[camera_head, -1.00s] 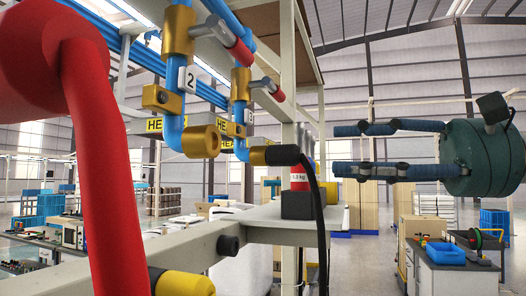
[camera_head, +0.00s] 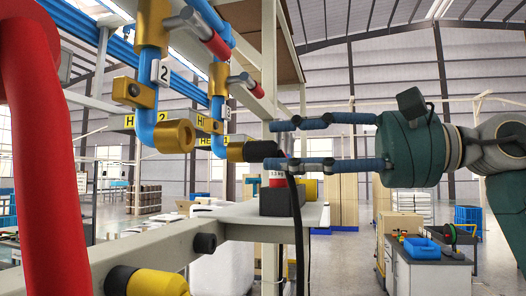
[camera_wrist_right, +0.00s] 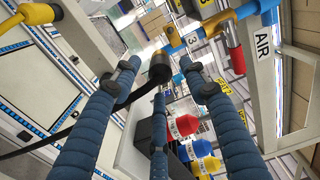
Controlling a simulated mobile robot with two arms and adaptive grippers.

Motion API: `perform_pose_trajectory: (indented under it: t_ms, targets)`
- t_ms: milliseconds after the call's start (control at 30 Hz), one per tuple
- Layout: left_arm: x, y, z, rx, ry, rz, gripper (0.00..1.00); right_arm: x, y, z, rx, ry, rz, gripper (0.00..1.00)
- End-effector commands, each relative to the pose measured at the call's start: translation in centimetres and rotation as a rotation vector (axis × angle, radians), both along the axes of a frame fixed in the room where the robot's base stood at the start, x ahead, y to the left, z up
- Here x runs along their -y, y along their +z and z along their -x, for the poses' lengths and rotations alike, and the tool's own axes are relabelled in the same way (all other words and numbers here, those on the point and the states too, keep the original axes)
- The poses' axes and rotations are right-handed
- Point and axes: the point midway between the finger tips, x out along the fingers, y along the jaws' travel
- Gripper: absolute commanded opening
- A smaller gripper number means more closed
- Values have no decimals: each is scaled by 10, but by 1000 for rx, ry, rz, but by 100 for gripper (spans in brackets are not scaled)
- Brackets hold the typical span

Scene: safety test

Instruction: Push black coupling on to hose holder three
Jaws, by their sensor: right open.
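The black coupling (camera_head: 262,151) sits at the open end of the brass elbow of hose holder three (camera_head: 235,152), with its black hose (camera_head: 299,235) hanging down. I cannot tell how far it is seated. My right gripper (camera_head: 275,145) is open, its blue ribbed fingers reaching in from the right, with the tips above and below the coupling's hose end. In the right wrist view, the black coupling (camera_wrist_right: 160,68) lies between the spread fingers (camera_wrist_right: 158,80), against the brass pipe marked 3 (camera_wrist_right: 177,45). No grip on it shows. My left gripper is out of view.
Holder two (camera_head: 174,137) is left of holder three. A large red curved form (camera_head: 45,150) fills the left foreground. A yellow fitting (camera_head: 150,282) is at bottom left.

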Motion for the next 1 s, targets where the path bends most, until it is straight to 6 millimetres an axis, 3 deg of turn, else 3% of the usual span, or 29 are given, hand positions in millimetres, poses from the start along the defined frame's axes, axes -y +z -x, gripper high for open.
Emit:
perform_pose_trajectory:
  t_ms: [300, 1000]
  targets:
    - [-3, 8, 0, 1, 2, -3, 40, -28, 1, -6, -1, 0, 0, 44]
    - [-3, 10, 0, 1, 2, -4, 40, -30, 1, -6, -1, 0, 0, 44]
